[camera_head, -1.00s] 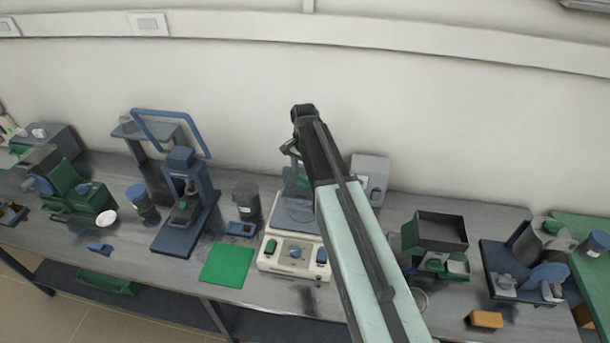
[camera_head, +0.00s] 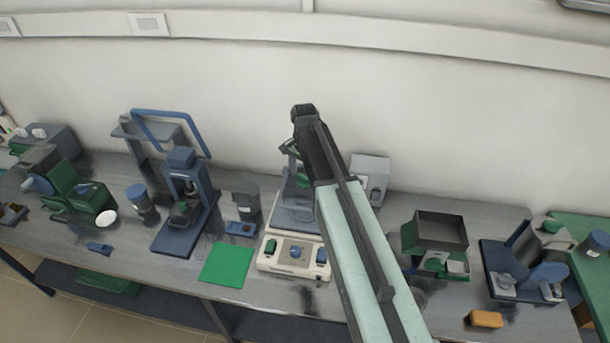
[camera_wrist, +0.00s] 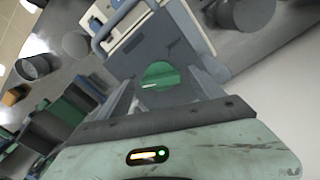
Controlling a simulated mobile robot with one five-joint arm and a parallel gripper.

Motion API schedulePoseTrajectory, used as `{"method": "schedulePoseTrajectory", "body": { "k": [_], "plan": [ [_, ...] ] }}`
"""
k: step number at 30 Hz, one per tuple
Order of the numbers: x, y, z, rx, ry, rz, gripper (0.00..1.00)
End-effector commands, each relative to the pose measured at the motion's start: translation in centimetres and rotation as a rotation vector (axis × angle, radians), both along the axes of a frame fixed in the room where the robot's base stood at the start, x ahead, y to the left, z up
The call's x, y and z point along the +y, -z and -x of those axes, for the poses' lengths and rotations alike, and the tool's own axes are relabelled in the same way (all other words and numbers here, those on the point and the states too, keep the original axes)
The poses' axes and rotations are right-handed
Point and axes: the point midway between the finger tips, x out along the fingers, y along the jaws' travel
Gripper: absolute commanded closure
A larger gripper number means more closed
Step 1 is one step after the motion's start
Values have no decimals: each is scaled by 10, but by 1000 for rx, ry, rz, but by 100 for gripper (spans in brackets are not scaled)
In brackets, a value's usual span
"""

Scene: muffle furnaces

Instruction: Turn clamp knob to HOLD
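A round green knob (camera_wrist: 160,75) with a short pale mark at its left side sits on a grey-blue plate in the wrist view; it also shows as a green patch beside my arm in the head view (camera_head: 303,180). I take it for the clamp knob. No HOLD lettering is readable. The knob belongs to the apparatus with a cream base (camera_head: 292,256). My gripper (camera_wrist: 165,90) has its two grey fingers apart, one on each side of the knob in the picture. I cannot tell whether they touch it. In the head view my arm hides part of the apparatus.
A blue press (camera_head: 183,210) and a dark jar (camera_head: 246,200) stand to the left. A green mat (camera_head: 227,266) lies in front. A green-grey hopper device (camera_head: 435,235) and an orange block (camera_head: 486,319) are to the right. The wall rises behind the bench.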

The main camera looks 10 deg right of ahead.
Motion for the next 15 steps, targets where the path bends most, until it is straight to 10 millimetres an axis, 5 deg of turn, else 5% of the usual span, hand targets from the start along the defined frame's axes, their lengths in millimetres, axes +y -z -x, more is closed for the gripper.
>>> {"method": "schedulePoseTrajectory", "body": {
  "k": [5,15],
  "plan": [
    [0,-10,0,0,0,0,24],
    [0,-68,1,0,0,0,24]
  ]
}}
